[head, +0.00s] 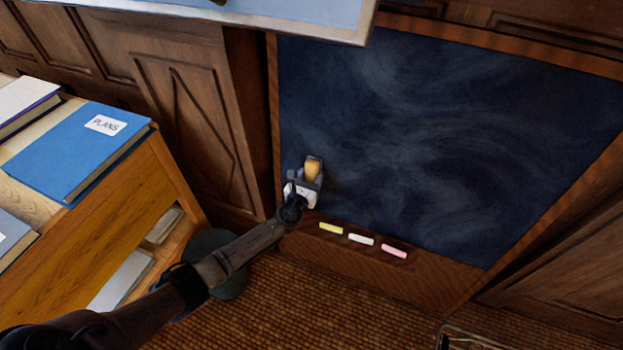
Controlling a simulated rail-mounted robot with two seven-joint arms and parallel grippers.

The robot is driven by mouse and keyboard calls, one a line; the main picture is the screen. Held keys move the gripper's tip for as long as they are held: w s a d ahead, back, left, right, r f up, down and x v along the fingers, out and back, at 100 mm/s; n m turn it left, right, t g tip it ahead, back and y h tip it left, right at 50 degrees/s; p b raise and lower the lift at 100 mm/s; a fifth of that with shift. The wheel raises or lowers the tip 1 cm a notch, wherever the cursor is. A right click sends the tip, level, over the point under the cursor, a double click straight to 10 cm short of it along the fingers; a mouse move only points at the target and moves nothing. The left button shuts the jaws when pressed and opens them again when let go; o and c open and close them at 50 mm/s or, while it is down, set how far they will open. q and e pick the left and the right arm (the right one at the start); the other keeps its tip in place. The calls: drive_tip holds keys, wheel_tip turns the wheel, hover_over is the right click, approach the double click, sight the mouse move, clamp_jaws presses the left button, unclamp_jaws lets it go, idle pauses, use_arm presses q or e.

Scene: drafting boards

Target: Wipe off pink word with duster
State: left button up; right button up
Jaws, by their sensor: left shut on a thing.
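The dark chalkboard (440,140) stands in a wooden frame and carries pale, swirling chalk smears. I can make out no pink word on the part that shows. My left gripper (307,181) is at the lower left of the board, shut on the duster (313,168), whose tan part shows between the fingers. The duster is close to the board's surface; I cannot tell whether it touches. My right gripper is not in view.
Yellow (331,228), white (361,239) and pink (394,250) chalks lie on the ledge below the board. A wooden shelf unit with a blue PLANS book (77,150) stands at the left. A pale-framed board (270,14) overhangs the top left.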

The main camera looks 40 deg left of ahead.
use_arm(q)
drive_tip(key=shift+s+d+r+p, duration=0.15)
drive_tip(key=shift+s+r+p, duration=0.1)
drive_tip(key=shift+s+p, duration=0.15)
drive_tip(key=shift+p+v, duration=1.15)
drive_tip(key=shift+v, duration=1.1)
drive_tip(key=shift+s+r, duration=0.15)
drive_tip(key=shift+s, duration=0.15)
drive_tip(key=p+v, duration=0.1)
drive_tip(key=v, duration=0.2)
drive_tip(key=shift+r+p, duration=0.1)
drive_tip(key=shift+p, duration=0.2)
drive_tip(key=shift+w, duration=0.1)
